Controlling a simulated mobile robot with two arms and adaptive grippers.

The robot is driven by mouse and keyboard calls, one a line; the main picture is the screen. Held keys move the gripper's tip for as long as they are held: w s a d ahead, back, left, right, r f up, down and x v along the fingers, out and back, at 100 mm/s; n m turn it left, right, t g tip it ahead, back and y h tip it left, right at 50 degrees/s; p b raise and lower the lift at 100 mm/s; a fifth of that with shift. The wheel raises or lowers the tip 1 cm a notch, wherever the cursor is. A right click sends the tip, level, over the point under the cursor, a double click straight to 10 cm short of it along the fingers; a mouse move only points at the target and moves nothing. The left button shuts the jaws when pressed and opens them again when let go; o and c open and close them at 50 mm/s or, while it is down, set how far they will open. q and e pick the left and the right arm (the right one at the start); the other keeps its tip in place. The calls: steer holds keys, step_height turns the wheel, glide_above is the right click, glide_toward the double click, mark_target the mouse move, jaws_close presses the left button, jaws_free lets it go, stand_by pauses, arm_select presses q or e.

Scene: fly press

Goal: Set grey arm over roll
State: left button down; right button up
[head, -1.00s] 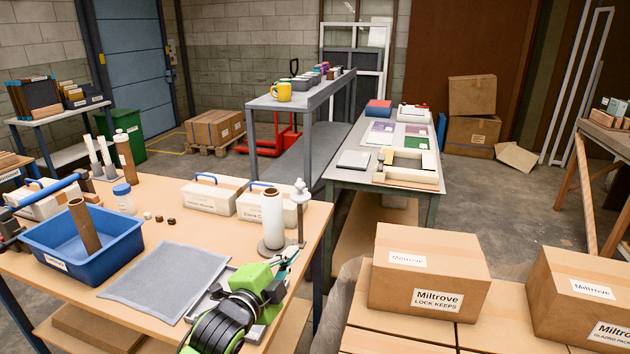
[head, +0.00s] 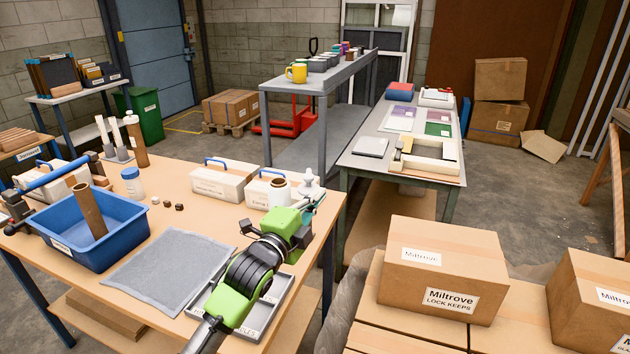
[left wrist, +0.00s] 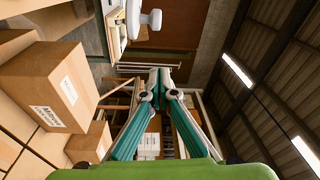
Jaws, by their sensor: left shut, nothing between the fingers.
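The white roll (head: 280,193) stands upright near the right edge of the wooden table, its lower part hidden behind my left gripper. A pale grey arm piece with a rounded knob (head: 309,183) sits beside the roll, to its right; its post is mostly hidden. A white rounded piece (left wrist: 145,18), probably the same one, shows at the top of the left wrist view. My left gripper (head: 314,202) is just in front of the post, shut and empty. Its teal fingers meet in the left wrist view (left wrist: 161,80). I cannot tell whether it touches the knob. My right gripper is out of view.
A blue tub (head: 122,240) holding a brown tube, a grey mat (head: 170,268) and a grey tray (head: 265,315) lie on the table. White boxes with blue handles (head: 222,183) stand behind. Cartons (head: 440,270) are stacked at the right, across a gap.

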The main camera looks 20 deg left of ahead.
mark_target(310, 177)
arm_select(q)
steer(key=w+a+p, duration=0.2)
steer(key=w+p, duration=0.1)
steer(key=w, duration=0.3)
steer(key=shift+w+a, duration=0.35)
steer(key=shift+a, duration=0.05)
steer(key=shift+d+f, duration=0.1)
steer(key=shift+f, duration=0.05)
